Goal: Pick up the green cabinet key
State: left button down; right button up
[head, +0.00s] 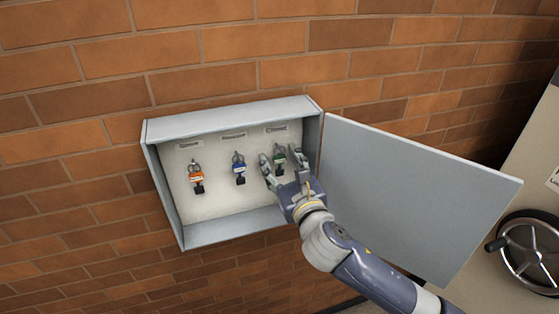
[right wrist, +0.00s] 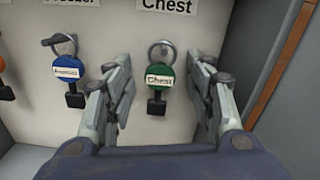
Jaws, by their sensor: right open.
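The green cabinet key (right wrist: 159,82) hangs from a hook under a "Chest" label in the right wrist view. It has a round green tag, a metal ring and a dark lower end. In the head view the green key (head: 279,156) shows partly, between the fingers. My right gripper (head: 281,162) is open, reaching into the cabinet. In the right wrist view its two fingers (right wrist: 162,85) stand on either side of the key, apart from it. My left gripper is not in view.
An orange key (head: 196,176) and a blue key (head: 239,167) hang to the left in the grey wall cabinet (head: 222,109). Its door (head: 415,190) stands open at right. A safe-like door with a wheel handle (head: 530,250) is at far right.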

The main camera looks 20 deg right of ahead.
jog(key=shift+c, duration=0.4)
jog(key=c, duration=1)
jog(key=shift+r, duration=0.15)
